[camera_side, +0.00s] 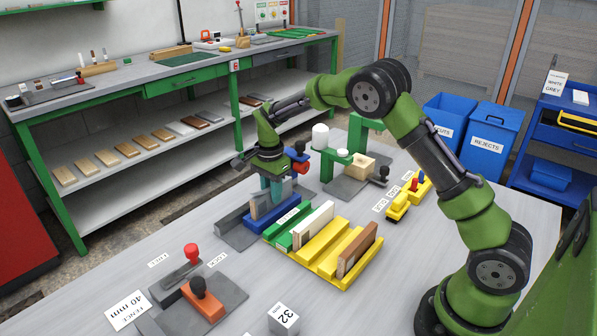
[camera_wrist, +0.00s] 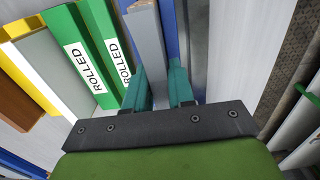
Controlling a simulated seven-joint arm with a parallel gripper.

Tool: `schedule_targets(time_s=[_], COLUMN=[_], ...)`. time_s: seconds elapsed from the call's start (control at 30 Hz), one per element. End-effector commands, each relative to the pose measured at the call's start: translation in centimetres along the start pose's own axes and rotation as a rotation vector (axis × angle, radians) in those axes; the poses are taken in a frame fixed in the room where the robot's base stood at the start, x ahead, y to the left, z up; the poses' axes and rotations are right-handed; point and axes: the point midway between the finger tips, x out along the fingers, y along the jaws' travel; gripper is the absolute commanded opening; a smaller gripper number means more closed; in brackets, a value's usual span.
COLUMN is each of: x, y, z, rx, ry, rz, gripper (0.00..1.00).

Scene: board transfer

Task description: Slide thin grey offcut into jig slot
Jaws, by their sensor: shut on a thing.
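My gripper (camera_wrist: 160,88) has teal fingers shut on the thin grey offcut (camera_wrist: 147,38), which runs away from the fingers in the wrist view. In the side view, my gripper (camera_side: 271,193) points down over the blue jig section (camera_side: 272,212), the fingers close to its top. Blue (camera_wrist: 169,25) shows along the right side of the offcut in the wrist view, with a little blue at its upper left. The offcut is mostly hidden by the fingers in the side view. I cannot tell whether its lower edge is inside the slot.
Beside the blue section are green sections (camera_side: 279,236) labelled ROLLED, then a yellow section (camera_side: 325,277). A white board (camera_side: 313,226) and a brown board (camera_side: 358,250) stand upright there. A grey metal fixture (camera_side: 236,237) lies left. A clamp with a red knob (camera_side: 191,252) stands front left.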

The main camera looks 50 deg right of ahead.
Motion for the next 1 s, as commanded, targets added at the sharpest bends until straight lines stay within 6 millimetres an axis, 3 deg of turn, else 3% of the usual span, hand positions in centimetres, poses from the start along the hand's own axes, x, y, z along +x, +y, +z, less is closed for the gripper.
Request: schedule_targets(time_s=[0.63, 0.67, 0.8, 0.83, 1.0], x=[1.6, 1.6, 1.6, 1.6, 1.6], y=[0.0, 0.0, 0.0, 0.0, 0.0], z=[0.0, 0.0, 0.0, 0.0, 0.0], rx=[-0.001, 0.0, 0.0, 0.0, 0.0], ry=[0.001, 0.001, 0.001, 0.001, 0.001], rz=[-0.001, -0.001, -0.001, -0.001, -0.001], gripper=[0.0, 0.26, 0.48, 0.52, 0.53])
